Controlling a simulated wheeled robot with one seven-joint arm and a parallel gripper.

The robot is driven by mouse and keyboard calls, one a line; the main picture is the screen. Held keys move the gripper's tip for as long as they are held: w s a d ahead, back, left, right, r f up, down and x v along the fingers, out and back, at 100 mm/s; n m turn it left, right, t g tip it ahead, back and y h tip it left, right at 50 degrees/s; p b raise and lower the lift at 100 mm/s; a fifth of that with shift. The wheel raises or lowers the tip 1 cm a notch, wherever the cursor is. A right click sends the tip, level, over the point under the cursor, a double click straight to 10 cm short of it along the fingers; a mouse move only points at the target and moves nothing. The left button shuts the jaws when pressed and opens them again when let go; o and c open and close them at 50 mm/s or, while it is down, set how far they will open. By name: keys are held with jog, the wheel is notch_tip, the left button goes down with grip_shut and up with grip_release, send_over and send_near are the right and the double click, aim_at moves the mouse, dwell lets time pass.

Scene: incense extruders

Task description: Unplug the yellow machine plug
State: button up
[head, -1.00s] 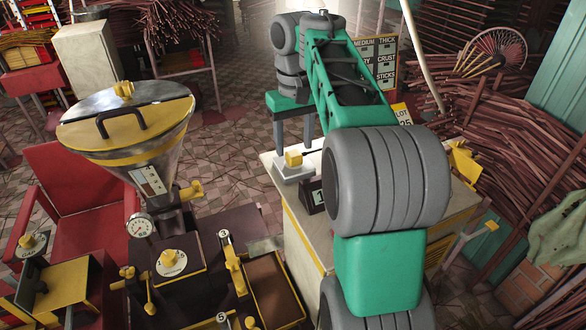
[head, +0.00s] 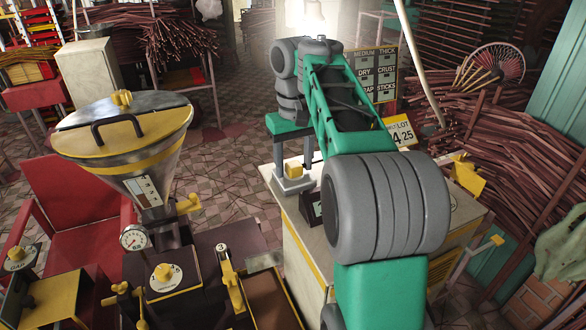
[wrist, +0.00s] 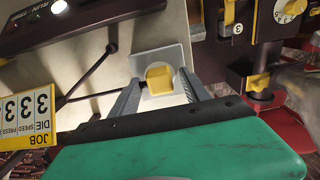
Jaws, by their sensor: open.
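The yellow plug (head: 293,169) is a small block seated in a pale grey square socket plate (head: 294,186) on top of the cream cabinet. In the wrist view the plug (wrist: 160,77) sits upright on its plate (wrist: 176,56), close to the middle. My gripper (head: 294,166) points down over it and is open. In the wrist view my gripper's two grey fingers (wrist: 159,79) stand on either side of the plug. I see gaps between plug and fingers; their exact height beside it is hard to tell.
A dark numbered block (head: 313,208) stands close to the socket on the cabinet (head: 294,228). A yellow "JOB" number board (wrist: 29,116) shows in the wrist view. The steel hopper machine (head: 125,150) stands to the left, and stick bundles (head: 480,130) lie at the right.

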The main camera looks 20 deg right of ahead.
aim_at(294, 164)
dwell(0.3)
grip_shut()
dwell(0.5)
dwell(0.3)
jog(key=shift+r+p, duration=3)
